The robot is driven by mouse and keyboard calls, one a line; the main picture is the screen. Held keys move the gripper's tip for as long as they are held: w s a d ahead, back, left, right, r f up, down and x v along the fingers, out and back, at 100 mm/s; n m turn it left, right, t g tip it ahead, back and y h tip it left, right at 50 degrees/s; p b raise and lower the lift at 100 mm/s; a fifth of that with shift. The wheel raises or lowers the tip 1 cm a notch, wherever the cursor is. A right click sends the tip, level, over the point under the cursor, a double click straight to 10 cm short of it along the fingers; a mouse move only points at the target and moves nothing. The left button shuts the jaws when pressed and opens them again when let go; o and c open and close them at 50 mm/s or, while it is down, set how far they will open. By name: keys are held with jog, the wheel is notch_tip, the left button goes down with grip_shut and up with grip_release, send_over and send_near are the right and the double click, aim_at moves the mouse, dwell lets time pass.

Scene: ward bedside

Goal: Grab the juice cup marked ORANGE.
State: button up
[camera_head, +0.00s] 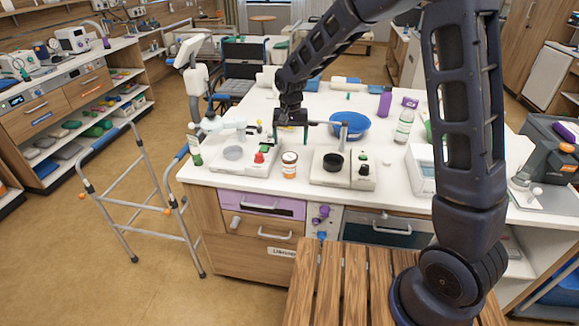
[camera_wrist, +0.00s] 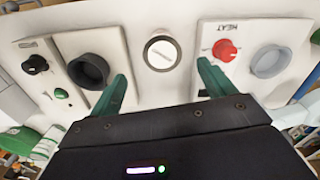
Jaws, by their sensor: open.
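A small cup (camera_head: 289,166) with a white top and an orange band stands upright near the front edge of the white counter. Its label is too small to read in the head view. In the wrist view a round white lid (camera_wrist: 161,52) with small unreadable print shows ahead of the fingers, roughly centred between them. My gripper (camera_head: 290,138) is open and empty, with green fingers pointing down, above and slightly behind the cup in the head view. In the wrist view the gripper (camera_wrist: 163,80) has its fingers well apart, and neither visibly touches the lid.
A white device with a red HEAT knob (camera_wrist: 226,50) stands close on one side of the cup, and a device with a black ring (camera_head: 333,162) on the other. A blue bowl (camera_head: 352,124), clear bottle (camera_head: 404,127) and white box (camera_head: 421,172) stand farther right. The walker (camera_head: 128,190) is left.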

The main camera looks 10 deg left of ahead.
aim_at(289, 156)
jog(key=shift+w+a+f, duration=0.1)
jog(key=shift+f, duration=2.65)
jog(key=shift+w+a+f, duration=0.1)
jog(key=shift+f, duration=2.6)
jog(key=c, duration=1.1)
jog(key=shift+c, duration=0.2)
jog(key=shift+r, duration=0.15)
